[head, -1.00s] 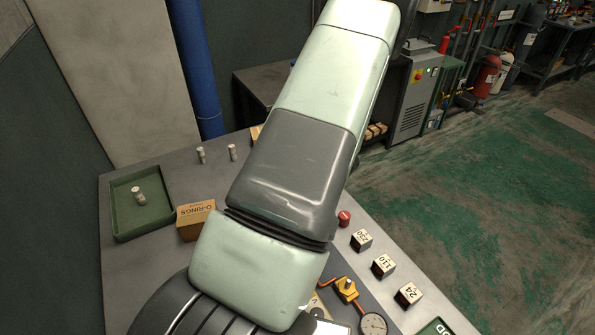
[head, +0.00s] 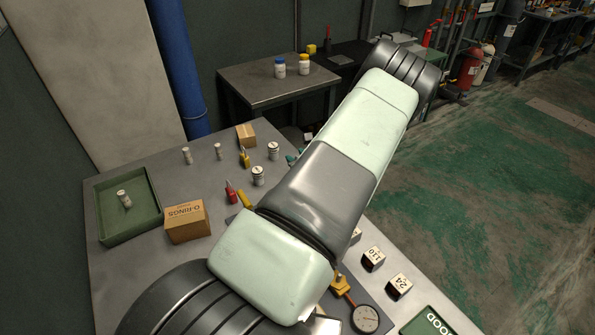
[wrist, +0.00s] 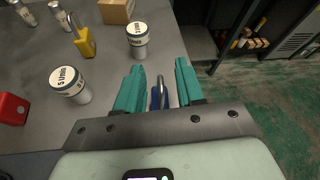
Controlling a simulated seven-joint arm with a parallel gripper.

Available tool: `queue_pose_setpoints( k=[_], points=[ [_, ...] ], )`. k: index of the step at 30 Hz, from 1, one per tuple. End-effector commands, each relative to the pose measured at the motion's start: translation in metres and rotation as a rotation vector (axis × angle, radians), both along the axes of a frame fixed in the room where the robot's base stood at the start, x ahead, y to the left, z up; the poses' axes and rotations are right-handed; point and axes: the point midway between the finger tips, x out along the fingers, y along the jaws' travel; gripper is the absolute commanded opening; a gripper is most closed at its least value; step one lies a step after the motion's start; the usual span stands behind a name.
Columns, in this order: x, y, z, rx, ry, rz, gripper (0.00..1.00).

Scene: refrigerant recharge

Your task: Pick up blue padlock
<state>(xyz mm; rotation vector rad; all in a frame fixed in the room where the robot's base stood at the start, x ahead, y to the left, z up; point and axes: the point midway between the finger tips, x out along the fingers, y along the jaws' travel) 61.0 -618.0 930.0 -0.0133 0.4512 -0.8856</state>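The blue padlock (wrist: 155,101) shows in the wrist view, its grey shackle rising between the two teal fingers of my gripper (wrist: 159,88). The fingers are apart, one on each side of it, with a visible gap on both sides. The lower part of the padlock is hidden behind the gripper's front edge. In the head view my arm hides the padlock, and only a bit of a teal finger (head: 291,159) shows beside the arm.
A yellow padlock (wrist: 84,43), a red padlock (wrist: 12,109) and two white-lidded tins (wrist: 70,84) (wrist: 138,40) stand left of the gripper. A cardboard box (wrist: 116,10) is farther back. The table's edge is close on the right. A green tray (head: 128,206) is at far left.

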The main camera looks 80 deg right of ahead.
Motion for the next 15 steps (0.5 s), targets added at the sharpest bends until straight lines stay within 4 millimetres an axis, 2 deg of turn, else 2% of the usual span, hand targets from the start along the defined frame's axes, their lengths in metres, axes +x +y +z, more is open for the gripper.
queue_pose_setpoints(
  k=[5, 12, 13, 15],
  points=[
    [0.011, -0.015, -0.008, -0.001, -0.001, 0.000, 0.38],
    [0.012, -0.016, -0.008, 0.001, 0.000, 0.001, 0.38],
    [0.012, -0.016, -0.008, 0.001, 0.000, 0.001, 0.36],
    [0.012, -0.016, -0.008, 0.001, 0.000, 0.001, 0.26]
  ],
)
